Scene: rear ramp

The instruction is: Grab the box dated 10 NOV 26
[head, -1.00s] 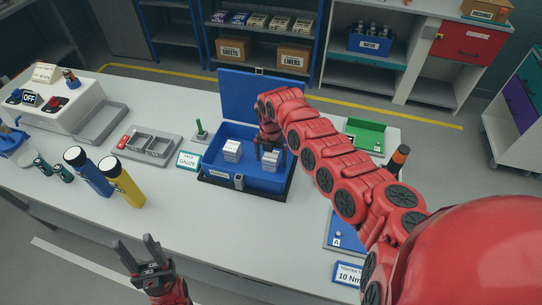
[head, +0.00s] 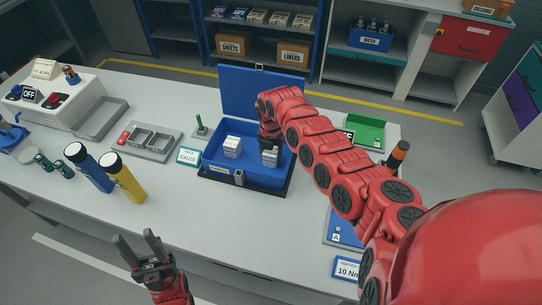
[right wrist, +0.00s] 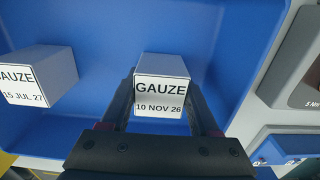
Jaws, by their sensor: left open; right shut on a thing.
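The box dated 10 NOV 26 (right wrist: 160,92) is white with a GAUZE label, between the fingers of my right gripper (right wrist: 160,110) in the right wrist view. In the head view this box (head: 270,158) is inside the open blue case (head: 213,158), toward its right side. My right gripper (head: 270,140) is shut on it from above. A second gauze box, dated 15 JUL 27 (right wrist: 38,80), stands to its left, apart from it, and also shows in the head view (head: 232,147). My left gripper (head: 143,248) is open and empty before the table's front edge.
A "pack gauze" sign (head: 188,156) stands left of the case. A green tray (head: 366,132) is at the right. The table front is mostly clear.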

